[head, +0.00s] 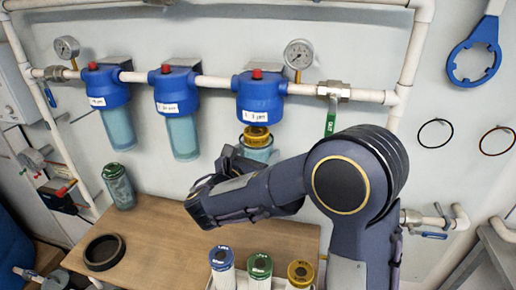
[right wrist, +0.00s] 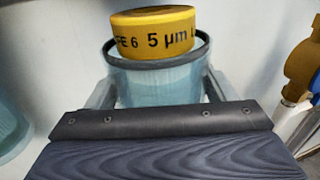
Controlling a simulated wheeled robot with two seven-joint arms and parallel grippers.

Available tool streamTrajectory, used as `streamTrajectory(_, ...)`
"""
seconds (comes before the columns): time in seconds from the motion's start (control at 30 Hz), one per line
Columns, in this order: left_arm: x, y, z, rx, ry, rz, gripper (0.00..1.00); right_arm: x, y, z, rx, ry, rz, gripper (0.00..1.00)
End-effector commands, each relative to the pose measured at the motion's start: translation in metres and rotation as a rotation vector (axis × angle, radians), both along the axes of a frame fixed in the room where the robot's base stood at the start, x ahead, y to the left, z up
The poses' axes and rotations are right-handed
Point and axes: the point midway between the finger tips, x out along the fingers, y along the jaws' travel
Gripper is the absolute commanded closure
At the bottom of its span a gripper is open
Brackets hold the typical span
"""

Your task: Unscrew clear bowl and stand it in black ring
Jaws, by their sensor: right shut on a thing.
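The clear bluish bowl (head: 262,154) is below the right blue filter head (head: 262,97), with a gap between them. A cartridge with a yellow end cap (head: 257,137) sticks out of the bowl's top; in the right wrist view the cap (right wrist: 153,32) reads "5 µm". My right gripper (right wrist: 157,92) is shut around the bowl (right wrist: 150,84), one finger on each side. In the head view my right arm hides the lower bowl. The black ring (head: 91,263) lies empty on the wooden table at left. My left gripper is not in view.
Two other blue housings (head: 106,88) (head: 174,92) with clear bowls hang to the left. A dark-green cylinder (head: 119,187) stands at the table's back left. Cartridges with blue, green and yellow caps (head: 260,267) stand at the front. The table's middle (head: 160,230) is clear.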

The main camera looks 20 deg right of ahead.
Motion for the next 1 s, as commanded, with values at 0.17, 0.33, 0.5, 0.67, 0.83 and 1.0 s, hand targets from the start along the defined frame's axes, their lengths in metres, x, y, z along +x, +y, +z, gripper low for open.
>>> streamTrajectory(0.17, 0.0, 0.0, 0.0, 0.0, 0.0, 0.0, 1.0, -0.01, 0.008, 0.001, 0.0, -0.005, 0.001, 0.64)
streamTrajectory(0.33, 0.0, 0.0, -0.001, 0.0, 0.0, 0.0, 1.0, -0.02, 0.016, 0.0, 0.001, -0.007, 0.001, 0.64)
streamTrajectory(0.5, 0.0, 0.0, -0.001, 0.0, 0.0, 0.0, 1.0, -0.029, 0.023, 0.0, -0.001, -0.007, 0.001, 0.64)
streamTrajectory(0.67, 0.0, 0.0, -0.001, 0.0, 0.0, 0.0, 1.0, -0.038, 0.029, -0.002, 0.0, -0.005, 0.001, 0.64)
streamTrajectory(0.83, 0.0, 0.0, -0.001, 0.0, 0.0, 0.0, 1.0, -0.048, 0.037, -0.003, 0.0, -0.006, 0.002, 0.64)
streamTrajectory(1.0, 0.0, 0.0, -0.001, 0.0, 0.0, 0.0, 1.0, -0.057, 0.044, -0.004, -0.001, -0.006, 0.002, 0.64)
